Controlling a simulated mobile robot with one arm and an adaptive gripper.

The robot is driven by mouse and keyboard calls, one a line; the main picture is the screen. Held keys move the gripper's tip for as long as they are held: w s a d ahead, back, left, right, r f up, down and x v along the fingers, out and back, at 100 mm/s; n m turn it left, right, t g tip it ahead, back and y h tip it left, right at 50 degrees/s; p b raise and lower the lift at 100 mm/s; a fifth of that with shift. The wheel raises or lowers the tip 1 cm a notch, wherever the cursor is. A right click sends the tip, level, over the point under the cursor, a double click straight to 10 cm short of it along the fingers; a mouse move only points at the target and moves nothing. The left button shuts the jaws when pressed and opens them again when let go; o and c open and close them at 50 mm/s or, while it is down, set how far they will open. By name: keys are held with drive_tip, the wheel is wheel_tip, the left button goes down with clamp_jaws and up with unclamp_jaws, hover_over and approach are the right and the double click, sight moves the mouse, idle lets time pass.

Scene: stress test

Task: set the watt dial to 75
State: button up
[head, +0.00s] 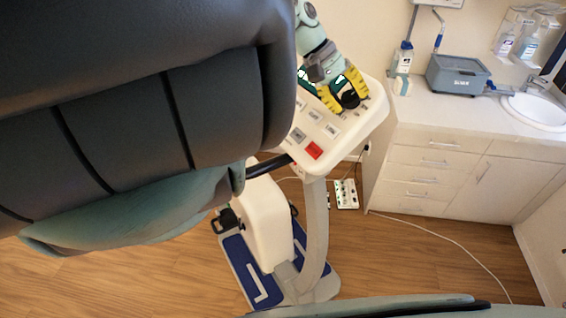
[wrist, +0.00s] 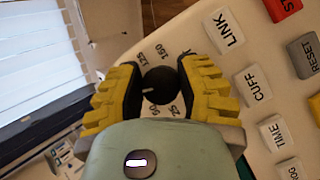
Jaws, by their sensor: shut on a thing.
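The black watt dial (wrist: 162,84) is a round knob on the white console panel (wrist: 188,40). Numbers 125 and 150 show above it and 50 and 25 below it in the wrist view. A short white mark on the knob points left, toward the left finger, which hides the scale there. My gripper (wrist: 160,88) has its yellow-ribbed fingers closed on both sides of the knob. In the head view my gripper (head: 346,97) is at the upper part of the console, around the dial (head: 350,98).
Console buttons include LINK (wrist: 228,30), CUFF (wrist: 258,84), TIME (wrist: 277,132) and a red button (head: 313,150). A counter with drawers (head: 430,150), a grey box (head: 458,75) and a sink (head: 537,110) stand right.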

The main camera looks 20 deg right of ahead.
drive_tip(key=shift+w+a+r+m, duration=0.1)
drive_tip(key=shift+w+r+m, duration=0.05)
drive_tip(key=shift+w+m, duration=0.25)
clamp_jaws()
drive_tip(key=o, duration=0.8)
unclamp_jaws()
drive_tip(key=shift+r, duration=0.1)
drive_tip(key=o, duration=0.4)
drive_tip(key=shift+c, duration=0.2)
drive_tip(key=shift+a, duration=0.1)
drive_tip(key=v, duration=1.1)
drive_tip(key=shift+r, duration=0.4)
drive_tip(key=shift+o, duration=0.2)
drive_tip(key=shift+w, duration=0.1)
